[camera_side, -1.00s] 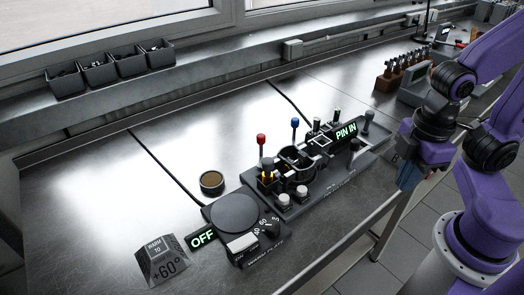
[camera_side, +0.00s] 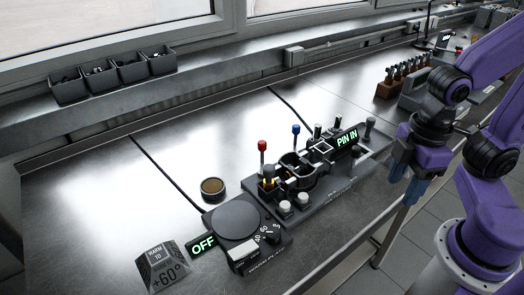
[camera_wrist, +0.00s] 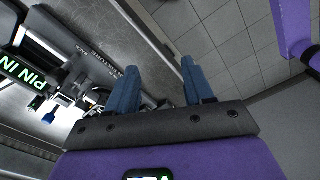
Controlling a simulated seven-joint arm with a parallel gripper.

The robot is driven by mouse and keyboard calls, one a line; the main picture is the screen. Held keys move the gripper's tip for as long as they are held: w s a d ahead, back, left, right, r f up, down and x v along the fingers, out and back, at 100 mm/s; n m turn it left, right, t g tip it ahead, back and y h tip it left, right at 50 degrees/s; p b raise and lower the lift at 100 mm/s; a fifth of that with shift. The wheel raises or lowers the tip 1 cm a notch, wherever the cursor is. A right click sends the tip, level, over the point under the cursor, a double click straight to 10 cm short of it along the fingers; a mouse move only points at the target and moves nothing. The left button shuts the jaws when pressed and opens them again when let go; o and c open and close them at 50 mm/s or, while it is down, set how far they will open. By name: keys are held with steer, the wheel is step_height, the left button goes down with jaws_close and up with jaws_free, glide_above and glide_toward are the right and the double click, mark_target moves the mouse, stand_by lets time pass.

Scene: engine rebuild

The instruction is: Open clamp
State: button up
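A dark fixture (camera_side: 330,195) on the bench holds a round, ring-like clamp (camera_side: 297,166). A red-knobbed lever (camera_side: 262,147) and a blue-knobbed lever (camera_side: 295,130) stand upright by it. A lit "PIN IN" sign (camera_side: 346,138) is at its right end; it also shows in the wrist view (camera_wrist: 22,75). Whether the clamp is open or closed is too small to tell. My gripper (camera_side: 408,188) hangs right of the fixture, by the bench's front edge, apart from it.
A warm plate (camera_side: 235,216) with a lit "OFF" sign stands left of the fixture. A round brown-topped cup (camera_side: 212,186) and a "+60°" block (camera_side: 163,265) are near it. A wooden rack (camera_side: 392,86) stands far right. The bench behind the fixture is clear.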

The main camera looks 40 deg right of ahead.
steer(key=w+a+r+m, duration=0.4)
steer(key=w+a, duration=0.1)
steer(key=w, duration=0.4)
step_height(320, 180, up, 7)
steer(key=m, duration=1.1)
glide_above(262, 142)
step_height(262, 142, down, 18)
steer(key=shift+r, duration=0.2)
jaws_close()
